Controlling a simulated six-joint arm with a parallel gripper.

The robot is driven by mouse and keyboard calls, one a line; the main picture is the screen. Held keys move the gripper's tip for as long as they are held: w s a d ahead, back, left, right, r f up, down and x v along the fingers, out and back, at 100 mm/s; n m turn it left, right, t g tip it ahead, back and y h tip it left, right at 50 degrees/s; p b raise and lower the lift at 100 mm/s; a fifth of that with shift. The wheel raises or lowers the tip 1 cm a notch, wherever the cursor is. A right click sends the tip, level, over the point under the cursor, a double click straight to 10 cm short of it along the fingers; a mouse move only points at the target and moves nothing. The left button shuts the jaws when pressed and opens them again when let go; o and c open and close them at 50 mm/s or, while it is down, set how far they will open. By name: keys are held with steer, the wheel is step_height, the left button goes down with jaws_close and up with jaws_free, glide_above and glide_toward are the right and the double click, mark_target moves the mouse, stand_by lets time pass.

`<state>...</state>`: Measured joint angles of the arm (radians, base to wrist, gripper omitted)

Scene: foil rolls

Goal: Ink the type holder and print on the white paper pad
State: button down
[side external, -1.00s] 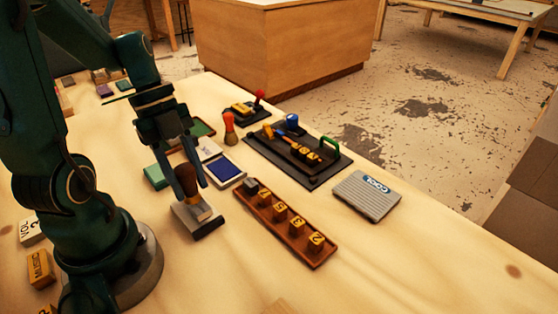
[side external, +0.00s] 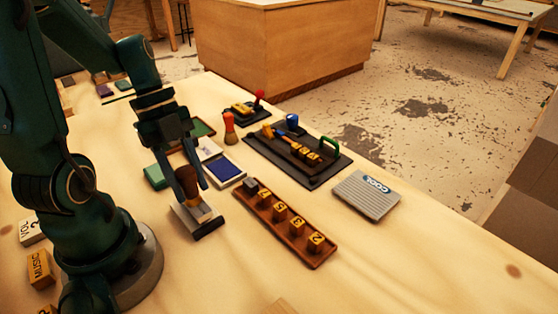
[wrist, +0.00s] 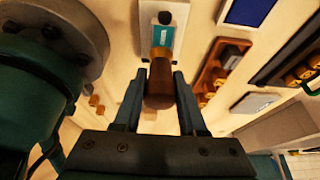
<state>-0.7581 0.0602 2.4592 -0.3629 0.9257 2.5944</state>
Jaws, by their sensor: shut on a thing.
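The type holder has a brown wooden handle (side external: 187,181) above a pale metal base (side external: 192,217) with a dark front edge. It stands upright at the left middle of the table. My gripper (side external: 190,172) points down with its fingers shut around the handle. The wrist view also shows the handle (wrist: 160,88) between both fingertips. A blue ink pad (side external: 224,169) in a white tray lies just behind and right of the holder. A white flat piece (side external: 208,149) beside it may be the paper pad or a lid; I cannot tell.
A wooden tray (side external: 259,224) of yellow number blocks lies right of the holder. Behind it are a black tray (side external: 323,178) with a green handle and a grey ribbed "COOL" pad (side external: 366,196). A red-topped brush (side external: 230,128) stands behind the ink pad. The front right table is mostly clear.

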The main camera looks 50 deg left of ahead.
steer(key=shift+f, duration=0.45)
stand_by(1.1)
steer(key=shift+r, duration=3.55)
